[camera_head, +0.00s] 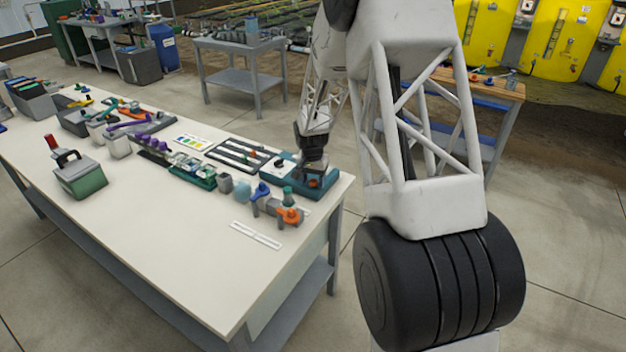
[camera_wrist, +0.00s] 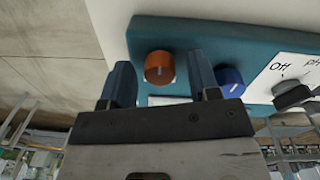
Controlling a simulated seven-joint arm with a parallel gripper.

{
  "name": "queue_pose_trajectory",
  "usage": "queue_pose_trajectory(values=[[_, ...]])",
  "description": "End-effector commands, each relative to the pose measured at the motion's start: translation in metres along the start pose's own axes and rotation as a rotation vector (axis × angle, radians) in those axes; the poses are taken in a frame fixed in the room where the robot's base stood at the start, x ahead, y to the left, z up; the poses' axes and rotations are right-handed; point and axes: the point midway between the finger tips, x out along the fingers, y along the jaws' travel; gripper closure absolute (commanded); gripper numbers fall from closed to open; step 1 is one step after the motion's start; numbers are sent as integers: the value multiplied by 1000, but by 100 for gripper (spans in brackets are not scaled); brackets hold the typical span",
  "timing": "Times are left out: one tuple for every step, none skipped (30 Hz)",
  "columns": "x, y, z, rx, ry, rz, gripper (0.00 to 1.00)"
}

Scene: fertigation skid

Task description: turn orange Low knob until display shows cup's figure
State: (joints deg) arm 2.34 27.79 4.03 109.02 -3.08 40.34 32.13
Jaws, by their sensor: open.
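The orange knob (camera_wrist: 159,67) sits on a teal box (camera_wrist: 190,35) in the wrist view. My gripper (camera_wrist: 160,62) is open, with one finger to each side of the knob and a visible gap on both sides. I cannot tell how far down the fingers reach. A pale strip (camera_wrist: 168,100), perhaps the display, is mostly hidden by my gripper; no figure can be read. In the head view my gripper (camera_head: 313,165) is over the teal box (camera_head: 322,194) at the table's right end. Which item is the cup, and its figure, I cannot tell.
A blue knob (camera_wrist: 230,78) and a black knob (camera_wrist: 292,93) by an "Off" label lie to the right of the orange one. Blue and orange valve fittings (camera_head: 275,206) stand in front of the box. The table's front (camera_head: 190,260) is clear.

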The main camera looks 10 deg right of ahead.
Motion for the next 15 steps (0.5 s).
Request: queue_pose_trajectory(values=[[0, 0, 0, 0, 0, 0, 44], [0, 0, 0, 0, 0, 0, 44], [0, 0, 0, 0, 0, 0, 44], [0, 0, 0, 0, 0, 0, 44], [0, 0, 0, 0, 0, 0, 44], [0, 0, 0, 0, 0, 0, 44], [0, 0, 0, 0, 0, 0, 45], [0, 0, 0, 0, 0, 0, 50], [0, 0, 0, 0, 0, 0, 56], [0, 0, 0, 0, 0, 0, 61], [0, 0, 0, 0, 0, 0, 65], [0, 0, 0, 0, 0, 0, 71], [0, 0, 0, 0, 0, 0, 76], [0, 0, 0, 0, 0, 0, 81], [0, 0, 0, 0, 0, 0, 87]])
